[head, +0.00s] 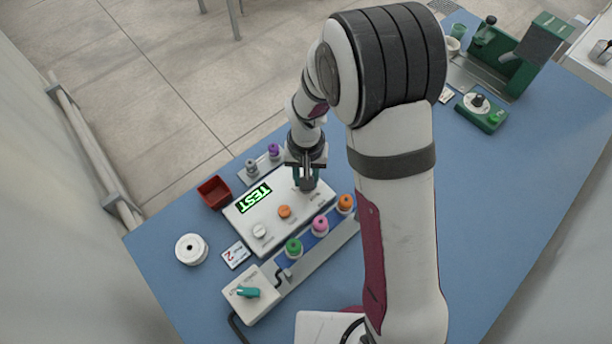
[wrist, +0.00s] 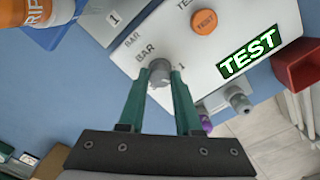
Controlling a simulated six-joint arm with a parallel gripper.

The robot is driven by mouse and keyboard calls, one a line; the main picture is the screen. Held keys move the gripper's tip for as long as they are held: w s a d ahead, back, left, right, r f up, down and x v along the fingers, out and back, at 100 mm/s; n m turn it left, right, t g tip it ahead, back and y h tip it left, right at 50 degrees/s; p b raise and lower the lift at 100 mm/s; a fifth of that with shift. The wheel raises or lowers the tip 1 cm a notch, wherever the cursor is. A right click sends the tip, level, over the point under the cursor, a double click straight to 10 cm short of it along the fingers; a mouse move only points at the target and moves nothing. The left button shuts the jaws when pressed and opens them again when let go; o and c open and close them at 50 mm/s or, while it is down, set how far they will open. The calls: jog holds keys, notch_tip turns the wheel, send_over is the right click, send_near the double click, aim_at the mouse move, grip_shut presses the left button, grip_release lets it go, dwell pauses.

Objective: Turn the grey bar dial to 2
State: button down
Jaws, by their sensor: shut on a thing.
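The grey bar dial (wrist: 159,71) stands on a white control panel (wrist: 205,60), with "BAR" printed beside it and a "1" near its right side in the wrist view. My gripper (wrist: 160,74), with teal fingers, is shut on the dial, one finger on each side. Which number the dial points to I cannot tell. In the head view my gripper (head: 306,186) is at the panel's far right part and hides the dial. The panel (head: 275,225) has a green "TEST" display (head: 254,198) and an orange button (head: 285,212).
A white knob (head: 260,231) is on the panel's near left. A red tray (head: 214,192) is behind the panel. A rail (head: 318,250) with several coloured bottles runs in front.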

jog(key=m, duration=0.7)
dwell(0.6)
jog(key=c, duration=0.6)
grip_release()
notch_tip(320, 180, up, 16)
jog(key=shift+f, duration=0.1)
